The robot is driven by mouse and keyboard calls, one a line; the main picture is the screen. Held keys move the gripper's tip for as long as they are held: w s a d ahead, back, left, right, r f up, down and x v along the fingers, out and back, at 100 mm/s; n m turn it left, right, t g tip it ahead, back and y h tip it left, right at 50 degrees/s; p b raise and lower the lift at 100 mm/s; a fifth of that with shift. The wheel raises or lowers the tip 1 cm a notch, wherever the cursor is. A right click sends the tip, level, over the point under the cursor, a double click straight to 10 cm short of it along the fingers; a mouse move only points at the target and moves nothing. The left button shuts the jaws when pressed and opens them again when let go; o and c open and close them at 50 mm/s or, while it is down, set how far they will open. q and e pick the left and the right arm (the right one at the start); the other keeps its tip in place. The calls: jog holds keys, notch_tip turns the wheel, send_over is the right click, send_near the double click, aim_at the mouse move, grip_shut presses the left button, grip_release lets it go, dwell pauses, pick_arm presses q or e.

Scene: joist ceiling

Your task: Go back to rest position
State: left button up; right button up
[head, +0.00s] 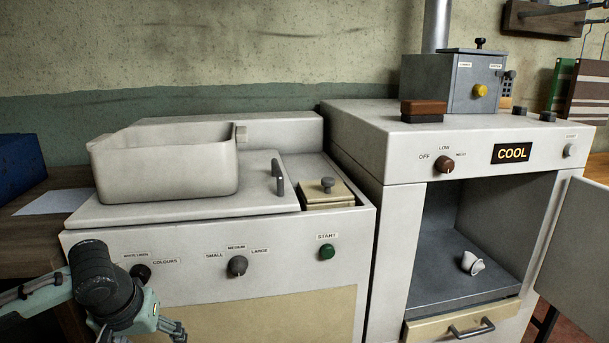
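My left arm, teal and dark grey, comes in at the lower left in front of the white washer-like machine (255,290). The end near my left gripper (172,326) is small and partly cut by the bottom edge, so its finger opening cannot be made out. Nothing is visibly held there. My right gripper is not in view.
A grey-white tub (165,165) sits on the left machine's top. The right machine (370,130) reads COOL, and its door (578,255) stands open at right. A small white cup-like piece (472,263) lies inside. A blue box (20,163) is at far left.

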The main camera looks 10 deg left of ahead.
pick_arm(q)
jog(key=w+d+m, duration=0.1)
jog(key=w+d, duration=0.1)
jog(key=d, duration=1.1)
jog(key=shift+m+h, duration=0.3)
jog(key=shift+m, duration=0.1)
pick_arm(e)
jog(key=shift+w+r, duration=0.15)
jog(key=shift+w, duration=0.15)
